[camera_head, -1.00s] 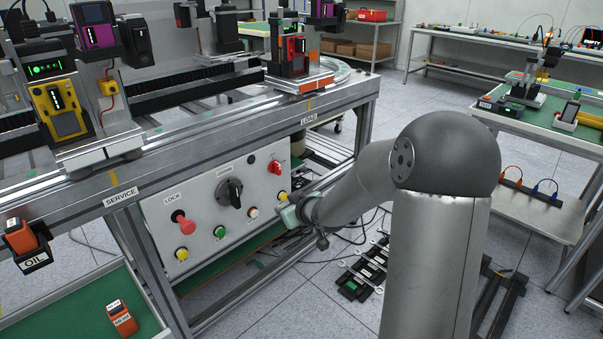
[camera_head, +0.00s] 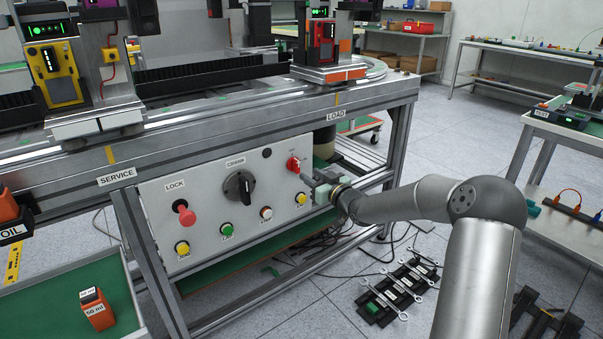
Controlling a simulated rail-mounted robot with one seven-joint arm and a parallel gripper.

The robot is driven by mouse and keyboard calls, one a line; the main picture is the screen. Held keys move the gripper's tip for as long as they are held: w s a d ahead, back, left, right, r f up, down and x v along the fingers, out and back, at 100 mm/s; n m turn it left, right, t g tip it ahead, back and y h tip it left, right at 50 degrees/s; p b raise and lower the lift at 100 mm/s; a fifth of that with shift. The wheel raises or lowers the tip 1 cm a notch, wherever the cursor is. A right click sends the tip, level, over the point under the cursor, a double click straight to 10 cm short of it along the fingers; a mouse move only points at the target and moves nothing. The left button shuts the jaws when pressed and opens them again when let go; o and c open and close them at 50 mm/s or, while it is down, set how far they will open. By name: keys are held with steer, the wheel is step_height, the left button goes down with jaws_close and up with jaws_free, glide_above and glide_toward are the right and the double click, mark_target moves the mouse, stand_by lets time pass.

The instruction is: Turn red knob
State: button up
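A control panel (camera_head: 220,222) hangs on the front of the metal workbench. A small red knob (camera_head: 293,164) sits at the panel's upper right. My gripper (camera_head: 307,179) comes in from the right, with its tip just below and to the right of this knob. I cannot tell whether it touches the knob, or whether the fingers are open or shut. A second red control (camera_head: 187,216), with a rounded head, sticks out at the panel's left under the LOCK label.
A black rotary switch (camera_head: 239,187) is mid-panel. A row of small buttons runs below, with a yellow one (camera_head: 301,199) close under my gripper. The bench's LOAD edge (camera_head: 335,114) overhangs the panel. Wrenches (camera_head: 400,285) lie on the floor rack.

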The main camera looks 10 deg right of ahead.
mark_target(299, 167)
steer(key=b+x, duration=0.1)
steer(key=x, duration=0.5)
jaws_close()
